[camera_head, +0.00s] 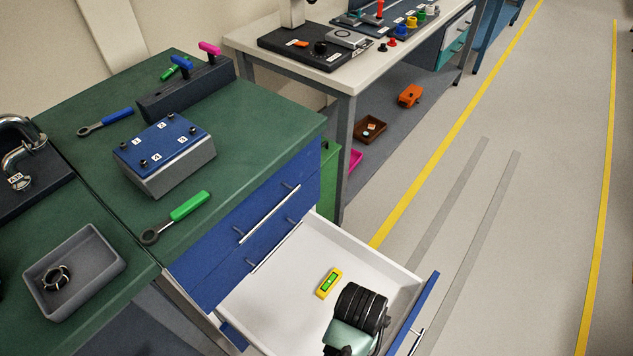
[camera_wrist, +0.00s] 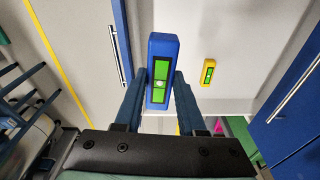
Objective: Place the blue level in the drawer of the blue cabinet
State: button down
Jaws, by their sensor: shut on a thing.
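The blue level (camera_wrist: 161,72), with a bright green face, is in the wrist view between the two fingers of my gripper (camera_wrist: 160,85), which is shut on it. In the head view the level and fingers are hidden behind my wrist. The blue cabinet (camera_head: 222,262) has an open drawer (camera_head: 293,250) with a white interior. My wrist is over the front part of this drawer. In the wrist view the white drawer floor (camera_wrist: 225,40) lies below the held level; its height above the floor is hard to tell.
A yellow level (camera_head: 328,283) lies in the drawer, also in the wrist view (camera_wrist: 208,72). The drawer's blue front (camera_head: 412,315) stands right of my wrist. Two shut drawers (camera_head: 262,225) are above. The green top holds a blue-lidded box (camera_head: 165,150) and a green-handled wrench (camera_head: 188,206).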

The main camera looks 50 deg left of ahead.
jog(key=n+b, duration=0.1)
jog(key=b, duration=1)
send_over(317, 344)
notch_tip(317, 344, down, 13)
jog(key=f+b, duration=0.1)
jog(key=f, duration=0.2)
jog(key=f+b, duration=0.1)
jog(key=f, duration=0.3)
jog(key=f+b, duration=0.2)
jog(key=f, duration=0.1)
jog(key=shift+s+d+f, duration=0.15)
jog(key=shift+s+d, duration=0.05)
jog(key=shift+d, duration=0.15)
jog(key=shift+f, duration=0.2)
jog(key=c, duration=0.5)
grip_release()
jog(key=shift+r, duration=0.15)
notch_tip(317, 344, up, 12)
jog(key=s+p, duration=0.1)
jog(key=p, duration=0.3)
jog(key=shift+s+d+p, duration=0.2)
jog(key=shift+s+p, duration=0.05)
jog(key=shift+p, duration=0.05)
